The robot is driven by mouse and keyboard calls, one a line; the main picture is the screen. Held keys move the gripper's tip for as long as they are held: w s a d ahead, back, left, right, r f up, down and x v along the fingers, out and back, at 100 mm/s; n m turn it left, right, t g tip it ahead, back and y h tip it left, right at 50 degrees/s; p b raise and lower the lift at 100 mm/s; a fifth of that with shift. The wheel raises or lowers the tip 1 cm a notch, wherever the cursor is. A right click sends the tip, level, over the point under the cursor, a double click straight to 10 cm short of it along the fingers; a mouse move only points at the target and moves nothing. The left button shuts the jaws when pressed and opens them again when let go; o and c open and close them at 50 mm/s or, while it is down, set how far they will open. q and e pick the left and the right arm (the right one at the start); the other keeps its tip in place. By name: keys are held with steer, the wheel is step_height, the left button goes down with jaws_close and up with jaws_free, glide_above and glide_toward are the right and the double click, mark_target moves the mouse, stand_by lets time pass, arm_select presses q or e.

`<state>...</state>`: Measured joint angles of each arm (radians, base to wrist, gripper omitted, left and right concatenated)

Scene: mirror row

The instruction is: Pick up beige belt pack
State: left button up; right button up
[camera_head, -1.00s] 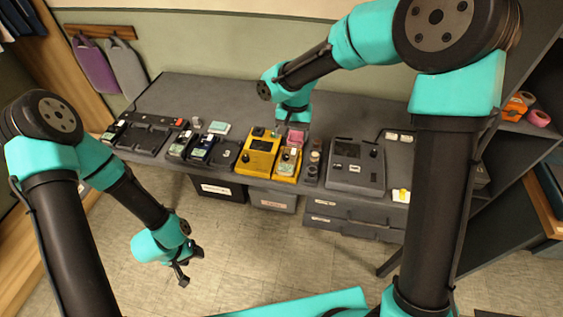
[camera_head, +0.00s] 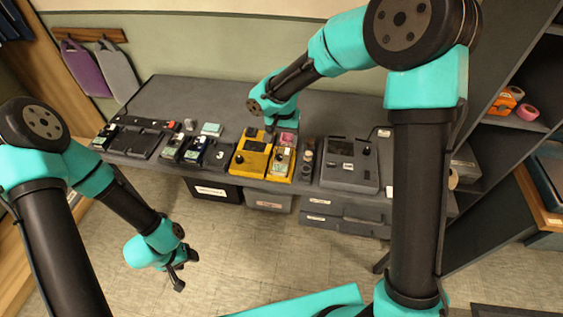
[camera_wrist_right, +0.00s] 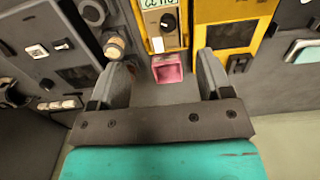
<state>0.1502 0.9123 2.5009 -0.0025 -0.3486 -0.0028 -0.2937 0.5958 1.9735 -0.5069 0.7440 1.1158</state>
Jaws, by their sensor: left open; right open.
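A pale device that looks like the beige belt pack (camera_head: 281,161) sits in a narrow yellow holder near the bench's front edge. In the right wrist view a device in a yellow frame (camera_wrist_right: 165,18) with a white label and dark knob lies just beyond the fingers; I take it for the same one. My right gripper (camera_wrist_right: 162,62) is open and empty above the bench, with a small pink box (camera_wrist_right: 167,69) between its fingertips in that view. In the head view its fingers are mostly hidden by the wrist. My left gripper (camera_head: 177,277) is open and empty, low in front of the bench.
A larger yellow unit (camera_head: 250,158) stands left of the holder. A column of round knobs (camera_head: 306,158) and a grey console (camera_head: 350,165) stand to its right. Dark units (camera_head: 195,149) fill the left bench. The grey bench top (camera_head: 228,100) is clear at the back.

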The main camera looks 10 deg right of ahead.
mark_target(282, 157)
step_height(282, 157, down, 6)
steer(key=shift+f, duration=0.25)
steer(key=shift+f, duration=0.1)
steer(key=shift+w+a+f, duration=0.1)
steer(key=shift+w+f, duration=0.05)
steer(key=shift+f, duration=2.3)
steer(key=shift+c, duration=0.4)
steer(key=c, duration=0.7)
steer(key=shift+r, duration=0.1)
steer(key=shift+r, duration=0.45)
step_height(282, 157, up, 3)
steer(key=shift+f, duration=0.15)
steer(key=s+a+r, duration=0.1)
steer(key=s+a, duration=0.3)
steer(key=s, duration=1.1)
steer(key=shift+s, duration=0.3)
